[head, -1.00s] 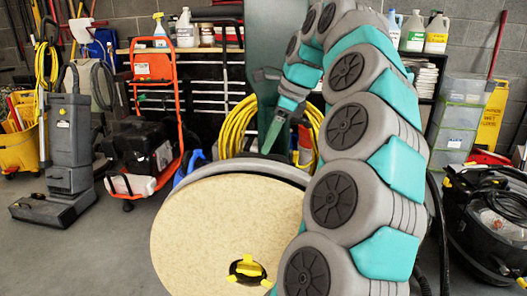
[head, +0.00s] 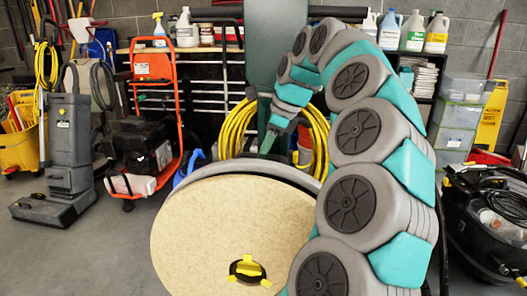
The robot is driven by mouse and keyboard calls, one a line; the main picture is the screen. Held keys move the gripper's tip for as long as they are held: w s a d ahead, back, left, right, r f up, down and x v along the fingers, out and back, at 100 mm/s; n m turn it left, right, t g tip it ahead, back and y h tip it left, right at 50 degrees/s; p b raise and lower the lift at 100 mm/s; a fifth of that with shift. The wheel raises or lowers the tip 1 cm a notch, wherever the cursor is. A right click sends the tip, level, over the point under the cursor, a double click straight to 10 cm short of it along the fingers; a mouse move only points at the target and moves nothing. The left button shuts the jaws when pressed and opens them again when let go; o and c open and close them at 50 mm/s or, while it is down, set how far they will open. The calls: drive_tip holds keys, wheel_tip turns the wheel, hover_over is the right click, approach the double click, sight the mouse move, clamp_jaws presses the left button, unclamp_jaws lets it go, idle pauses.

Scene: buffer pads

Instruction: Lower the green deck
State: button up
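A round deck (head: 205,232) is tipped up toward me, with a beige pad face and a yellow-and-black centre clip (head: 247,270). Its grey rim (head: 250,166) shows along the top. A grey-green upright panel (head: 272,30) stands behind it; I cannot tell whether this belongs to the same machine. My gripper (head: 267,145) points down just above the rim's top edge, in front of the yellow cable. Its fingers are small and seen edge-on, so I cannot tell whether they are open or touch the rim. My arm hides the deck's lower right side.
A coiled yellow cable (head: 238,125) hangs behind my gripper. An orange hand truck (head: 154,70) and a grey upright floor machine (head: 70,150) stand left. A black vacuum (head: 490,225) stands right. Bare floor (head: 110,250) lies at lower left.

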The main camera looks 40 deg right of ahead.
clamp_jaws()
idle(1.0)
